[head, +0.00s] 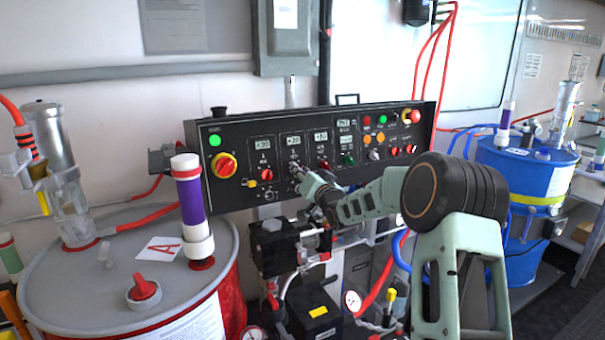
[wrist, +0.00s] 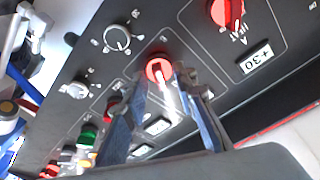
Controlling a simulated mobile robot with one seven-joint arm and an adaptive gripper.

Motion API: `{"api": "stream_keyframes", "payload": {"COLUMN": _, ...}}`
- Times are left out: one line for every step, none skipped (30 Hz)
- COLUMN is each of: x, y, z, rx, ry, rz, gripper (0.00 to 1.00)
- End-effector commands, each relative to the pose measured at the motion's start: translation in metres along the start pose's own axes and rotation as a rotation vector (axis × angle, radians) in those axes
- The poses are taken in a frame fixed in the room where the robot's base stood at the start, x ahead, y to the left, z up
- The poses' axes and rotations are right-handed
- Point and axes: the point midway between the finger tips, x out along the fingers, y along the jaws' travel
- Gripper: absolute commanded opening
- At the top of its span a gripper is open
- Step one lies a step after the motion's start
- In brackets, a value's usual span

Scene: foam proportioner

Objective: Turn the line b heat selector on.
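The control panel (head: 240,190) carries a row of selectors under small displays. The line B heat selector (wrist: 158,68) is a round red knob, bright as if lit, with a pale lever pointing down toward my gripper. My gripper (wrist: 163,78) is open, with its two blue-padded fingers either side of that lever. I cannot tell whether they touch it. In the head view my gripper (head: 300,180) is at the panel and hides the knob. The line A heat selector (wrist: 226,12) is a darker red, beside a display (wrist: 255,57) reading +30.
Several selectors sit close by, including another red one (head: 322,163) and a green one (wrist: 87,135). A red-and-yellow switch (head: 223,165) is at the panel's left. A red drum (head: 110,300) and a blue drum (head: 535,180) flank the panel. Pumps and hoses (head: 285,245) crowd beneath it.

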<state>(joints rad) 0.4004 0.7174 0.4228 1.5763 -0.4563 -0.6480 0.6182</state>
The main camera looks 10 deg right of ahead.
Motion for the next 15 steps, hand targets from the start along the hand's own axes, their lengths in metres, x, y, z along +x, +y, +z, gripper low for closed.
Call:
{"api": "stream_keyframes", "payload": {"x": -0.001, "y": 0.0, "z": 0.0, "rx": -0.001, "ry": 0.0, "rz": 0.0, "gripper": 0.26}}
{"api": "stream_keyframes", "payload": {"x": -0.002, "y": 0.0, "z": -0.001, "rx": -0.001, "ry": 0.001, "rz": 0.0, "gripper": 0.26}}
{"api": "stream_keyframes", "payload": {"x": -0.004, "y": 0.0, "z": -0.001, "rx": -0.001, "ry": 0.001, "rz": 0.0, "gripper": 0.26}}
{"api": "stream_keyframes", "payload": {"x": -0.006, "y": 0.0, "z": -0.001, "rx": -0.001, "ry": 0.001, "rz": 0.0, "gripper": 0.26}}
{"api": "stream_keyframes", "payload": {"x": -0.008, "y": 0.0, "z": -0.001, "rx": -0.001, "ry": 0.001, "rz": 0.0, "gripper": 0.26}}
{"api": "stream_keyframes", "payload": {"x": -0.012, "y": 0.0, "z": -0.001, "rx": -0.001, "ry": 0.001, "rz": 0.0, "gripper": 0.26}}
{"api": "stream_keyframes", "payload": {"x": -0.016, "y": 0.0, "z": -0.001, "rx": -0.001, "ry": 0.0, "rz": 0.001, "gripper": 0.26}}
{"api": "stream_keyframes", "payload": {"x": -0.02, "y": 0.0, "z": -0.001, "rx": -0.001, "ry": 0.001, "rz": 0.001, "gripper": 0.26}}
{"api": "stream_keyframes", "payload": {"x": -0.026, "y": 0.0, "z": -0.001, "rx": -0.001, "ry": 0.001, "rz": 0.0, "gripper": 0.26}}
{"api": "stream_keyframes", "payload": {"x": -0.031, "y": 0.0, "z": -0.001, "rx": -0.001, "ry": 0.0, "rz": 0.001, "gripper": 0.26}}
{"api": "stream_keyframes", "payload": {"x": -0.036, "y": 0.0, "z": -0.002, "rx": -0.002, "ry": 0.001, "rz": 0.001, "gripper": 0.26}}
{"api": "stream_keyframes", "payload": {"x": -0.043, "y": 0.0, "z": -0.001, "rx": -0.001, "ry": 0.001, "rz": 0.001, "gripper": 0.26}}
{"api": "stream_keyframes", "payload": {"x": -0.049, "y": 0.0, "z": -0.001, "rx": -0.001, "ry": 0.0, "rz": 0.001, "gripper": 0.26}}
{"api": "stream_keyframes", "payload": {"x": -0.054, "y": 0.0, "z": -0.001, "rx": -0.001, "ry": 0.0, "rz": 0.001, "gripper": 0.26}}
{"api": "stream_keyframes", "payload": {"x": -0.062, "y": 0.0, "z": -0.001, "rx": -0.001, "ry": 0.0, "rz": 0.001, "gripper": 0.26}}
